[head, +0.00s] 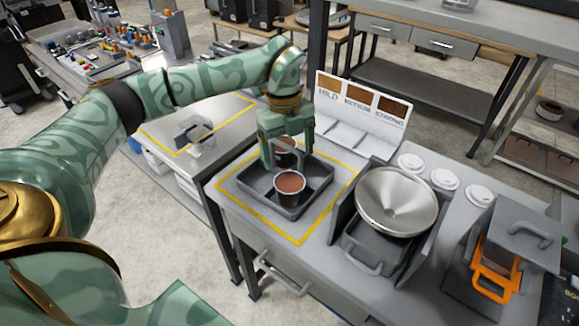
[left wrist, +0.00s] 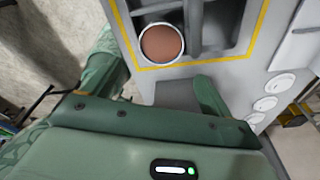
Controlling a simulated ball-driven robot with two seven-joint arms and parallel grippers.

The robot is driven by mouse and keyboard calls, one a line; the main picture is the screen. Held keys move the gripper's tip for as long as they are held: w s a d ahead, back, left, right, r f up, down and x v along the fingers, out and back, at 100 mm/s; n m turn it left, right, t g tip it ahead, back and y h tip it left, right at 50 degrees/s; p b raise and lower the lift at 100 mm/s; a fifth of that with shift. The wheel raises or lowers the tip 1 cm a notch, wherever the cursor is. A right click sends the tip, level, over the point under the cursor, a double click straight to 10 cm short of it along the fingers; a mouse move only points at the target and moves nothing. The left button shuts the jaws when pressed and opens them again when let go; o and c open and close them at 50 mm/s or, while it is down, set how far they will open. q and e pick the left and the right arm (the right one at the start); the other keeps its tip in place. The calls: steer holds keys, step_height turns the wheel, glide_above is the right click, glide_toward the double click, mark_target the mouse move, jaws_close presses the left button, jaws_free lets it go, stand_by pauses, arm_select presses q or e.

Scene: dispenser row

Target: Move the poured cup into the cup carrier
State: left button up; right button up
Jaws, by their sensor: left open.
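The cup carrier is a dark grey tray with dividers (head: 257,197), inside a yellow outline on the counter. One cup with brown contents (head: 290,188) stands upright at its front. A second brown-filled cup (head: 284,160) is behind it, partly hidden by my left gripper (head: 288,162). The left gripper points down over the back of the carrier, its fingers apart on either side of that second cup; contact cannot be told. The left wrist view shows one brown-filled cup (left wrist: 162,43) beside a carrier divider, beyond the open fingers (left wrist: 160,90). My right gripper is out of view.
A panel marked mild, medium and strong (head: 362,100) stands behind the carrier. Right of it are a metal funnel (head: 397,200), white lids (head: 445,179) and a grey box with an orange handle (head: 495,280). The left table (head: 160,127) holds a grey handled item (head: 193,132).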

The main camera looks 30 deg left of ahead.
arm_select(q)
steer(key=r, duration=0.4)
steer(key=shift+w+a+r, duration=0.15)
steer(key=shift+a+r, duration=0.05)
steer(key=shift+a, duration=0.1)
